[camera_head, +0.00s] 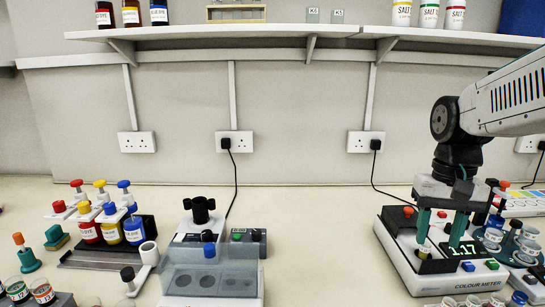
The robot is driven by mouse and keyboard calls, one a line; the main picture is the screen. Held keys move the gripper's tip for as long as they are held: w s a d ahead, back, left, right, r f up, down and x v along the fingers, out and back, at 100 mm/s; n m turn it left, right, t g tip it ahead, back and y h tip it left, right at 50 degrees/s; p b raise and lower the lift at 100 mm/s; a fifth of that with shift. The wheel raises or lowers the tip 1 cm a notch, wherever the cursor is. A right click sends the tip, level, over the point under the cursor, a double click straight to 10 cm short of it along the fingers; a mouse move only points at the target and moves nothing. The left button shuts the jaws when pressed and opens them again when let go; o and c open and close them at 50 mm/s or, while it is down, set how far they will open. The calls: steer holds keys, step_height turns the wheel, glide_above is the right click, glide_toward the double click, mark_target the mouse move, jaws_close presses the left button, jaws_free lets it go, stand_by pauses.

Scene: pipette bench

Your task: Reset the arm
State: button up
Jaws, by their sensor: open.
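My arm (505,103) comes in from the right edge and bends down at a dark wrist joint. My gripper (441,238) points down over the colour meter (425,280), at the right of the bench. Its two green fingers are apart, with nothing clearly seen between them. The left finger is close to a small vial (423,252) at the meter; I cannot tell whether they touch. The meter's display (467,252) reads 1.17. The gripper covers part of the meter's back.
A rack of dye bottles (110,232) stands at the left. A device with round wells (210,282) stands in the middle. Beakers (493,238) crowd the right of the meter. A shelf (240,32) with bottles runs above. Bench between middle device and meter is clear.

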steer(key=s+a+n+t, duration=0.2)
steer(key=s+a, duration=0.2)
steer(key=s, duration=1.2)
steer(key=shift+s+a+f+n, duration=0.15)
steer(key=shift+a+f+n, duration=0.05)
steer(key=shift+f+n, duration=0.25)
